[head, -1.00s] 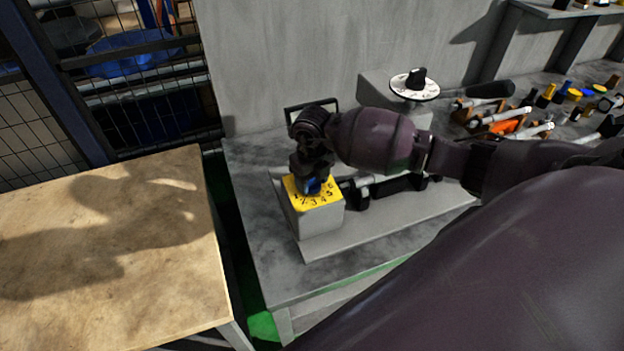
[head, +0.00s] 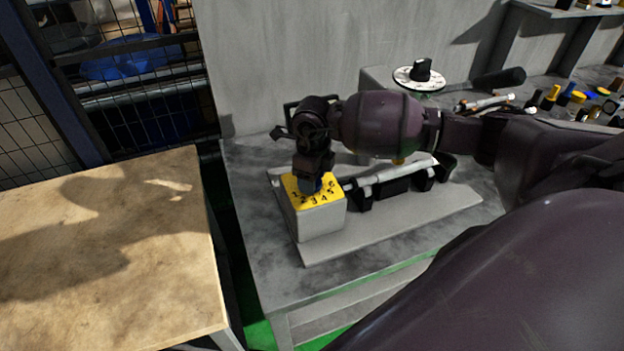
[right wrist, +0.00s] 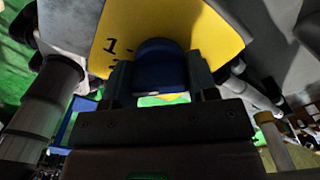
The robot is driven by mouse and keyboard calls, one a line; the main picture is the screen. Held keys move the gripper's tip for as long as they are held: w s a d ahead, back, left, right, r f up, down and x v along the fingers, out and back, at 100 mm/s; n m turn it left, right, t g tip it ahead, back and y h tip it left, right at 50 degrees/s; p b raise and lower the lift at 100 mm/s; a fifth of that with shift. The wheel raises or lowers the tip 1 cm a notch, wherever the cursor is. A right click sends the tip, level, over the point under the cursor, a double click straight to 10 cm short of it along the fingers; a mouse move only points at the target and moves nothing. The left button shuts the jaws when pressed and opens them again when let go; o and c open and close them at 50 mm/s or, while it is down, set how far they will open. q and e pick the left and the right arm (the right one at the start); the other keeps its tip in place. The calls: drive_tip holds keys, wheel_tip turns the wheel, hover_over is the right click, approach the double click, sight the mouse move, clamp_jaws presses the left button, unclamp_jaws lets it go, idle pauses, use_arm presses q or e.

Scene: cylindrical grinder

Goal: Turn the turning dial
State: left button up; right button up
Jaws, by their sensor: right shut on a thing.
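The turning dial is a blue knob (right wrist: 160,68) on a yellow numbered plate (head: 300,200) atop a grey box (head: 322,222). In the head view the knob is mostly hidden under my right gripper (head: 314,185), which points down onto it from above. In the right wrist view my right gripper (right wrist: 160,80) has its two dark fingers on either side of the knob, shut on it. The number 1 shows on the plate (right wrist: 215,35) to the left of the knob. My left gripper is not in view.
A black knob on a white disc (head: 407,82) stands behind my right arm. A grey rod on black supports (head: 398,186) lies right of the box. Several tools lie at the far right. A wooden table (head: 90,260) stands at the left, and a grey wall (head: 290,60) rises behind.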

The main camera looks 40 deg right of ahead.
drive_tip(key=shift+r, duration=0.1)
idle(0.3)
drive_tip(key=o, duration=0.9)
